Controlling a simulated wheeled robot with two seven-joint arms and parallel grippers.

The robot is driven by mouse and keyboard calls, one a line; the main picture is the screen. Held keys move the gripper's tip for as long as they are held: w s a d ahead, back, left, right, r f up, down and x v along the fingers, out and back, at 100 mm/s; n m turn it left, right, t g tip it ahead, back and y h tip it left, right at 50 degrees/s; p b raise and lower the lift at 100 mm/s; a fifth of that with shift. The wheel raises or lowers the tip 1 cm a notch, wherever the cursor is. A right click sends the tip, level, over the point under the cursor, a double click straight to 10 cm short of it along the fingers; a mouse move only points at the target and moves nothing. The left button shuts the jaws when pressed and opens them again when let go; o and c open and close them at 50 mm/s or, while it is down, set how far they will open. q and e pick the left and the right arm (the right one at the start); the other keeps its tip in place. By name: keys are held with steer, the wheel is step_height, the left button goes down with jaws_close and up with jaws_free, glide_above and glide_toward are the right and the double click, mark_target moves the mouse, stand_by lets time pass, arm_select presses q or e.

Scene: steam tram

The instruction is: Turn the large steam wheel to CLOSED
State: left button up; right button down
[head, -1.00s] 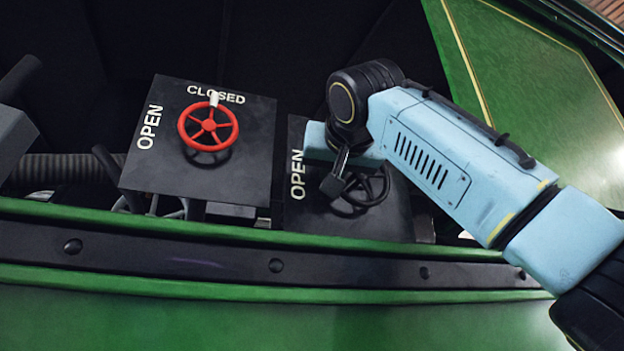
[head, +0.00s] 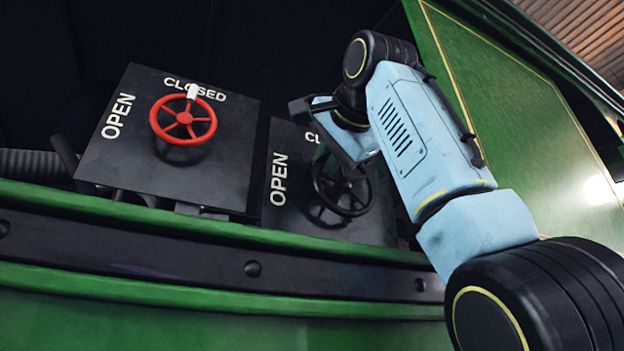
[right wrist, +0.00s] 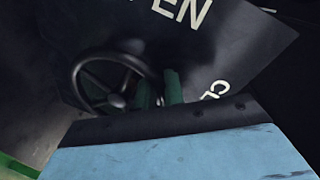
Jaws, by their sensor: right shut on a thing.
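A black spoked wheel (head: 325,198) sits on the right dark plate (head: 290,145), which reads OPEN at its left and partly covered CL lettering at its top. My right gripper (right wrist: 160,98) is shut on the wheel's rim, near its upper right part in the head view; my wrist hides some of the plate and lettering. In the right wrist view the wheel (right wrist: 85,85) shows left of the fingers, with CL lettering to their right. A red wheel (head: 183,122) sits on the left plate (head: 120,165), its white mark at CLOSED. My left gripper is out of view.
A green panel edge with a dark riveted band (head: 130,250) runs in front of the plates. A green wall (head: 510,100) with a yellow line rises on the right. The space behind the plates is dark.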

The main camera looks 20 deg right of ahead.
steer(key=shift+d+r+m+y, duration=0.3)
steer(key=shift+d+m, duration=0.1)
steer(key=shift+m, duration=0.6)
steer(key=shift+p, duration=0.3)
steer(key=c, duration=1.8)
jaws_free()
steer(key=shift+d, duration=0.1)
steer(key=s, duration=0.4)
steer(key=s+r+b, duration=0.1)
steer(key=s, duration=0.3)
steer(key=s+r+b, duration=0.1)
steer(key=s, duration=0.4)
steer(key=shift+s+d+r, duration=0.1)
steer(key=shift+r, duration=0.1)
